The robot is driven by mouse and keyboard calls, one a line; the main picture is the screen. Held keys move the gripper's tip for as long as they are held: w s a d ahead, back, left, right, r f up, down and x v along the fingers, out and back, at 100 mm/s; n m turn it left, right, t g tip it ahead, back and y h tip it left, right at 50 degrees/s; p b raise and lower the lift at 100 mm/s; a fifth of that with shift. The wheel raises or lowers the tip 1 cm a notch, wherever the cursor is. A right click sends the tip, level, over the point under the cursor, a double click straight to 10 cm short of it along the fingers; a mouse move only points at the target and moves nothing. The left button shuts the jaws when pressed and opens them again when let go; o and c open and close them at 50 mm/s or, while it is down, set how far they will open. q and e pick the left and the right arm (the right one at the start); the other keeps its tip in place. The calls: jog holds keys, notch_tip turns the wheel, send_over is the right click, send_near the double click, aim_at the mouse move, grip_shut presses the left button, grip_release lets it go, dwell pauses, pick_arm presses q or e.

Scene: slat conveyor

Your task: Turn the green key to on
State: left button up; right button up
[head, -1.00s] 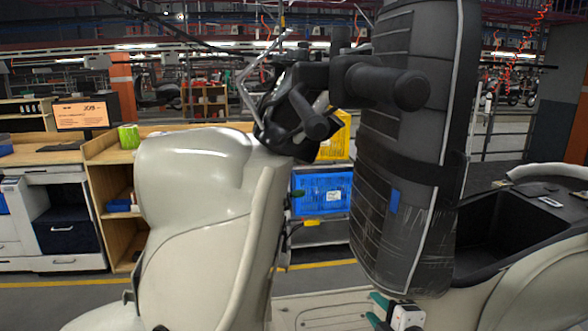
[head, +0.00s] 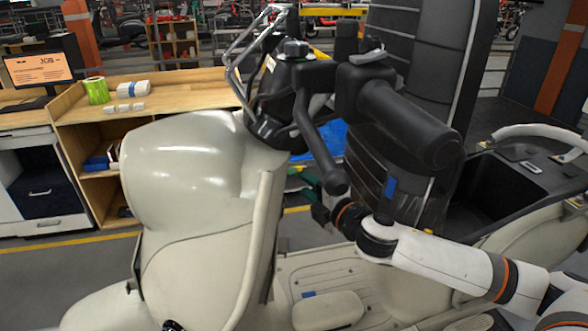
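The cream scooter (head: 195,175) stands in front of me with its handlebar and dark grips above. The green key (head: 294,171) sits at the inner side of the scooter's front panel, below the handlebar, and shows only as a small green patch. My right gripper (head: 306,184) has green-tipped fingers and reaches from the right to just beside the key. The fingers overlap the key's area, so I cannot tell whether they touch it or how far apart they are.
The black handlebar grip (head: 410,125) and brake lever (head: 318,140) hang just above my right gripper. The footboard (head: 340,265) lies below. A wooden bench (head: 150,95) with a green cup (head: 97,90) is at left.

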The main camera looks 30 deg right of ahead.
aim_at(294, 175)
jog(key=w, duration=0.1)
jog(key=w+p, duration=0.1)
jog(key=w, duration=0.3)
jog(key=shift+w+a+p, duration=0.1)
jog(key=shift+a+p, duration=0.2)
jog(key=shift+p, duration=0.05)
jog(key=shift+w+a+f, duration=0.1)
jog(key=shift+w, duration=0.45)
jog(key=shift+s, duration=0.1)
grip_shut()
